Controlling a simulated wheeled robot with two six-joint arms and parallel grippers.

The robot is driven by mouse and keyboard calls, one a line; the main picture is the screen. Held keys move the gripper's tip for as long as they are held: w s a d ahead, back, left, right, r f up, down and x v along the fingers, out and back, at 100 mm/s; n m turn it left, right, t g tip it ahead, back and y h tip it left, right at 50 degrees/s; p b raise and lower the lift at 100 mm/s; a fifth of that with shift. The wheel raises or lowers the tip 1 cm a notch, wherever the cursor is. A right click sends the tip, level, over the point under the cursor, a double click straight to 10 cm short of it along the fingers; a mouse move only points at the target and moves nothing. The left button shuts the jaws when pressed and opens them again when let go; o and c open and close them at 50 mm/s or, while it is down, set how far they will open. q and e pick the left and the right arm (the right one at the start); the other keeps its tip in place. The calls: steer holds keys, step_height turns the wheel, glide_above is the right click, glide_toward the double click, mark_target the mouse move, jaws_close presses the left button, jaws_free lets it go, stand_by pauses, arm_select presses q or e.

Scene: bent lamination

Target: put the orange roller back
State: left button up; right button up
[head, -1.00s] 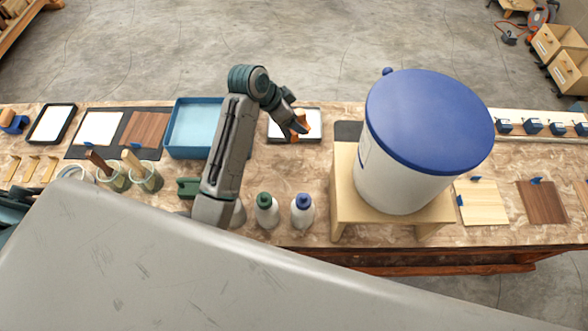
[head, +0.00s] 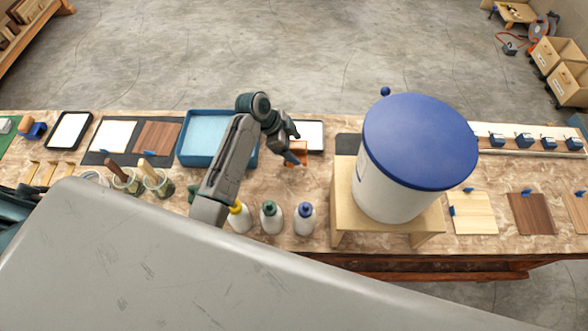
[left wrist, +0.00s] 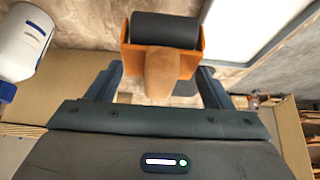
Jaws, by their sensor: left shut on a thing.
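The orange roller (left wrist: 162,55) has an orange frame, a dark cylinder and a tan handle. My left gripper (left wrist: 160,88) is shut on its handle in the left wrist view. In the head view the left gripper (head: 295,160) holds the roller (head: 297,147) over the bench, just in front of a white tray with a dark rim (head: 312,136). The gripper partly hides the roller there. The white tray also shows at the upper right of the left wrist view (left wrist: 245,25). My right gripper is not in view.
A large white bucket with a blue lid (head: 420,145) stands on a wooden stand (head: 350,220) to the right. Bottles with yellow, green and blue caps (head: 270,218) stand in front. A blue tray (head: 195,142) lies left. Bare bench shows between the bottles and white tray.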

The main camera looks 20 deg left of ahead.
arm_select(q)
steer(key=s+f, duration=0.1)
steer(key=s, duration=0.1)
steer(key=s+d+f, duration=0.1)
steer(key=s+f, duration=0.1)
steer(key=s+d+f, duration=0.1)
steer(key=s, duration=0.1)
steer(key=shift+s+f+p, duration=0.15)
steer(key=shift+s+p, duration=0.05)
steer(key=shift+p, duration=0.1)
steer(key=shift+s+f, duration=0.1)
steer(key=shift+f, duration=0.15)
steer(key=shift+s+d+f, duration=0.1)
steer(key=shift+f, duration=0.2)
steer(key=shift+c, duration=1.1)
steer(key=o, duration=1.1)
steer(key=shift+f, duration=0.1)
steer(key=shift+w, duration=0.2)
